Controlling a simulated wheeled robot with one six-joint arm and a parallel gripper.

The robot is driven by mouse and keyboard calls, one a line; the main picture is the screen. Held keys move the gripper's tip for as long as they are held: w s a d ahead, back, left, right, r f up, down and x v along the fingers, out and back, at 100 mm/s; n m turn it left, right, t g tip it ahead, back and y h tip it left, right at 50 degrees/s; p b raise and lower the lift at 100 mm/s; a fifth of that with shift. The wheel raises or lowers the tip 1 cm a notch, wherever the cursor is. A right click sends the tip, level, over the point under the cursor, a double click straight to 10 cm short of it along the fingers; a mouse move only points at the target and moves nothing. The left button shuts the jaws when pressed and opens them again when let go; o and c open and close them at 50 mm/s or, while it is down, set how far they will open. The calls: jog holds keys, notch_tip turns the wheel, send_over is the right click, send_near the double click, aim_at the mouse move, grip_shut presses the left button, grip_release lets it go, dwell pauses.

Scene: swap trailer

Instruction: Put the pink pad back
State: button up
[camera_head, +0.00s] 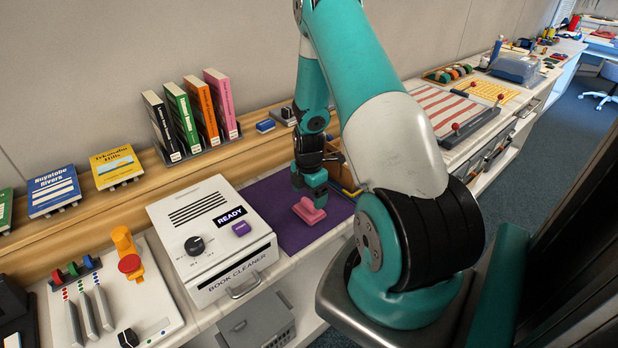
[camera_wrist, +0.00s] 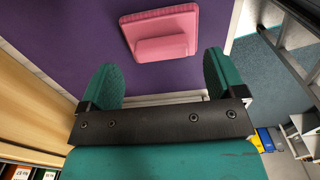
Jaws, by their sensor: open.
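The pink pad (camera_head: 309,210) lies on the purple mat (camera_head: 278,199) and has a raised handle block on top. In the wrist view the pink pad (camera_wrist: 160,32) lies just beyond my fingertips, flat on the purple mat (camera_wrist: 75,30). My gripper (camera_head: 314,186) is above the mat, close to the pad. In the wrist view my gripper (camera_wrist: 158,75) has its two teal fingers spread wide with nothing between them. Where the pad belongs is not clear from these frames.
A white book cleaner (camera_head: 215,240) reading READY stands left of the mat. Several upright books (camera_head: 190,115) and a blue block (camera_head: 265,126) are on the wooden shelf behind. A wooden tray (camera_head: 345,172) is partly hidden behind my arm. The mat is otherwise mostly bare.

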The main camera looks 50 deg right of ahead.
aim_at(309, 202)
notch_tip(309, 202, up, 8)
jog(key=b, duration=0.2)
jog(key=a+r+m+y, duration=0.1)
jog(key=a+r+m, duration=0.1)
jog(key=a+r, duration=0.45)
jog(key=a+r+m+t, duration=0.1)
jog(key=a+r, duration=0.3)
jog(key=a, duration=0.6)
jog(key=a+r+m+y, duration=0.1)
jog(key=a+r+m, duration=0.1)
jog(key=a+r, duration=0.5)
jog(key=s+a+r+m+g+y, duration=0.1)
jog(key=s+a+r+m+y, duration=0.1)
jog(key=s+a, duration=1.3)
notch_tip(309, 202, up, 2)
jog(key=shift+a+r+m, duration=0.1)
jog(key=shift+a+m, duration=0.05)
jog(key=shift+m, duration=0.55)
jog(key=shift+c, duration=0.3)
